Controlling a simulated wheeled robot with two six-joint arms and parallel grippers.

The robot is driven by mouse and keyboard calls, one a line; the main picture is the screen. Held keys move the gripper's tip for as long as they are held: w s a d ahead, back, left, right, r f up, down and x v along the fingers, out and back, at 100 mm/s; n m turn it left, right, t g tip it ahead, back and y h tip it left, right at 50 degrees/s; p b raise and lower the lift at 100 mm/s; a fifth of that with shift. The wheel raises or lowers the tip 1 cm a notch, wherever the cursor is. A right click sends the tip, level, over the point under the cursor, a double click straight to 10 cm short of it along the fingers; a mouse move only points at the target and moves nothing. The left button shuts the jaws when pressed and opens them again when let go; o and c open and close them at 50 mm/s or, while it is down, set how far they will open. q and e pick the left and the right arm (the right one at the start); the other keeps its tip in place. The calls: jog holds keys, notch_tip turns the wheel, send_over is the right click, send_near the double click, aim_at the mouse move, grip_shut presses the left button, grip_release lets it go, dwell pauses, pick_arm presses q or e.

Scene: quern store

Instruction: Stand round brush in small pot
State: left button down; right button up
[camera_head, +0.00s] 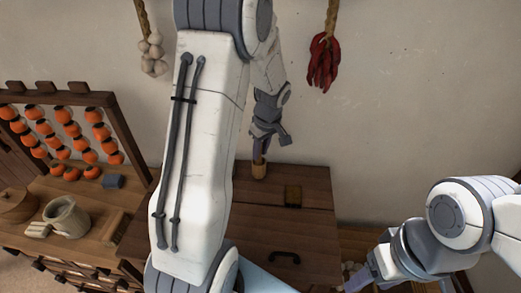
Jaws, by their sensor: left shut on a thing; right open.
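My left gripper (261,150) is shut, pointing down above the far edge of a dark wooden chest top. A small tan upright piece (259,170) shows right at its fingertips; I take it to be the round brush, though it is tiny and its lower end is hard to make out. I cannot tell whether it touches the wood. My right gripper (362,282) is open at the bottom right, partly cut off by the frame edge.
A frame of hanging orange fruit (70,128) stands on the left bench. A pale stone vessel (68,218) and a round wooden lidded tub (17,205) sit before it. Garlic (152,55) and red peppers (323,62) hang on the wall. The chest top (315,190) is mostly clear right.

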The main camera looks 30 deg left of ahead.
pick_arm(q)
jog(key=c, duration=0.6)
grip_release()
jog(key=b+v, duration=0.2)
jog(key=v, duration=0.8)
jog(key=shift+r, duration=0.2)
jog(key=s+d+f+m+h+b, duration=0.1)
jog(key=s+d+m, duration=0.15)
jog(key=d, duration=0.35)
jog(key=s+d+m+b, duration=0.1)
jog(key=s+d+m, duration=0.1)
jog(key=d+m, duration=0.25)
jog(key=s+d+f+m+h, duration=0.1)
jog(key=s+d+f+m, duration=0.1)
jog(key=s+d+m, duration=0.5)
jog(key=s+d+f+m+h+b, duration=0.1)
jog(key=s+d+f+m, duration=0.2)
jog(key=s+d+m, duration=0.4)
jog(key=s, duration=0.5)
jog(key=shift+s+f+m+g, duration=0.15)
jog(key=shift+f+m+g, duration=0.15)
jog(key=shift+g, duration=0.1)
